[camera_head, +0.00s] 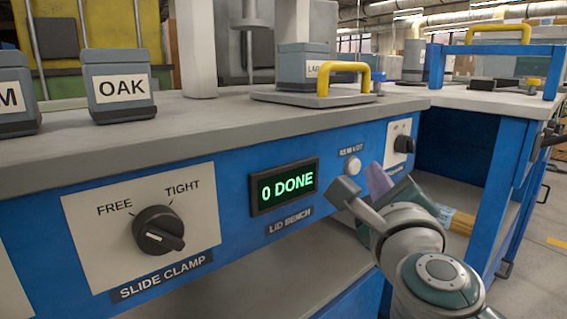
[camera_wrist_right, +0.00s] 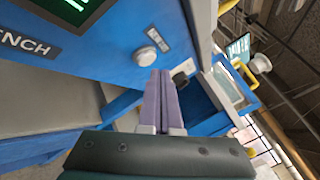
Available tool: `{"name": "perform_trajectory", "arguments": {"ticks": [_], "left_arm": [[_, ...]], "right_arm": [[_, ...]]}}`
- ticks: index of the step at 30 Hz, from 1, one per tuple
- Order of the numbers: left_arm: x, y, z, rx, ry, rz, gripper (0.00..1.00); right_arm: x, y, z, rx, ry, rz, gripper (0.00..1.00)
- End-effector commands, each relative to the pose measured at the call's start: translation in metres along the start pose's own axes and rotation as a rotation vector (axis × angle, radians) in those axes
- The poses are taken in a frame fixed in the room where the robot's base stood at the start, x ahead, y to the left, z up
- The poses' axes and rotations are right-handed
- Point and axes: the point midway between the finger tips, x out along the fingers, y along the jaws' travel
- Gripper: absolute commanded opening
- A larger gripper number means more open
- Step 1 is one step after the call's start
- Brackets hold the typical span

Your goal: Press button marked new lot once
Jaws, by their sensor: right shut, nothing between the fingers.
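The new lot button (camera_head: 353,165) is a round pale button on the blue bench front, under a small label that is hard to read. It also shows in the right wrist view (camera_wrist_right: 145,57). My right gripper (camera_head: 377,178) is shut and empty, with its purple fingers just right of and slightly below the button in the head view. In the right wrist view, the fingertips (camera_wrist_right: 161,72) point at the panel close beside the button. I cannot tell how wide the gap is. My left gripper is not in view.
A display (camera_head: 285,186) reads "0 DONE" above a "LID BENCH" label. A slide clamp knob (camera_head: 158,231) is at the left, and another dark knob (camera_head: 403,144) is right of the button. A yellow-handled fixture (camera_head: 343,70) and an OAK bin (camera_head: 118,88) stand on the benchtop.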

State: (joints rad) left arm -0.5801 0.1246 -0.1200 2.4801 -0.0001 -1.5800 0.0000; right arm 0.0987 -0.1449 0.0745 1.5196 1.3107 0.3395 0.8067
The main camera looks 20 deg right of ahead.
Motion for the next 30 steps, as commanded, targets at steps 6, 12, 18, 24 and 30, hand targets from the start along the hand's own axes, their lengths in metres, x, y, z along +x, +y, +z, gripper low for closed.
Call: {"name": "perform_trajectory", "arguments": {"ticks": [6, 12, 18, 24, 30], "left_arm": [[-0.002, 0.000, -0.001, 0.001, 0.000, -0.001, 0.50], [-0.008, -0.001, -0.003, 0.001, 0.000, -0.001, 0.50], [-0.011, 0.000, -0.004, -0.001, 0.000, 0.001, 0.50], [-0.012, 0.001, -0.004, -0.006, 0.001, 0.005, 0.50], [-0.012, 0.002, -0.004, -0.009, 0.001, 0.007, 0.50]], "right_arm": [[-0.004, -0.003, -0.003, -0.001, 0.001, 0.000, 0.00], [-0.017, -0.014, -0.012, -0.003, 0.002, 0.000, 0.00], [-0.030, -0.023, -0.022, -0.002, 0.001, -0.001, 0.00], [-0.035, -0.026, -0.026, -0.001, 0.000, -0.001, 0.00], [-0.035, -0.026, -0.026, -0.001, 0.000, -0.001, 0.00]]}}
